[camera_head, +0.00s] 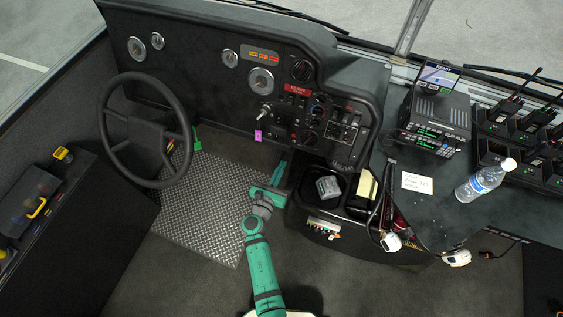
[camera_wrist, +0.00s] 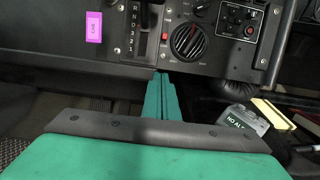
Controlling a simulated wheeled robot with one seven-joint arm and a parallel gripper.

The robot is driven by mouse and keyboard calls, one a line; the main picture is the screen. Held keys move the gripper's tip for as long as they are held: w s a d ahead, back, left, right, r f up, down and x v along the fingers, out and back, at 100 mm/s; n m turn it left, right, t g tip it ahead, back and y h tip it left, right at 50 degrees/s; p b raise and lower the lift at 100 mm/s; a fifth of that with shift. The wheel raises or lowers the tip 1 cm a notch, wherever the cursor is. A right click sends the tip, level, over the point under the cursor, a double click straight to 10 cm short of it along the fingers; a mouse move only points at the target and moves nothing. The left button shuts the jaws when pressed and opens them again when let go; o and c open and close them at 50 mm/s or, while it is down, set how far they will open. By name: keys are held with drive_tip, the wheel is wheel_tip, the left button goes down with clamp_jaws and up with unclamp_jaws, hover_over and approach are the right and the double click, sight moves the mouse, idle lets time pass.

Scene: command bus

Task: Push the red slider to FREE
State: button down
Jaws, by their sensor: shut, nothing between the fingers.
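My gripper (camera_head: 281,167) is shut and empty, in front of the lower edge of the dashboard. In the wrist view its teal fingers (camera_wrist: 162,95) lie together and point at the panel, below the gear selector and the round dial. I cannot pick out a red slider or the word FREE with certainty. A small red control (camera_wrist: 249,30) shows on the switch panel (camera_wrist: 232,17) at the upper right of the wrist view, too small to read. That switch panel also shows in the head view (camera_head: 345,128), right of the gripper and higher up.
The gear selector (camera_wrist: 140,30) and a black dial (camera_wrist: 188,41) are above the fingers. A pink tag (camera_head: 258,135) hangs left of them. The steering wheel (camera_head: 146,130) is farther left. A console with a grey item (camera_head: 328,187) is close on the right. The floor plate (camera_head: 205,200) is clear.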

approach(293, 139)
drive_tip(key=w+f, duration=0.1)
drive_tip(key=w+d+f, duration=0.1)
drive_tip(key=w, duration=0.1)
drive_tip(key=w+f, duration=0.1)
drive_tip(key=shift+w+d, duration=0.25)
drive_tip(key=shift+d, duration=0.05)
drive_tip(key=r, duration=0.2)
drive_tip(key=shift+w+d+r, duration=0.1)
drive_tip(key=shift+w+r, duration=0.4)
drive_tip(key=shift+r, duration=0.35)
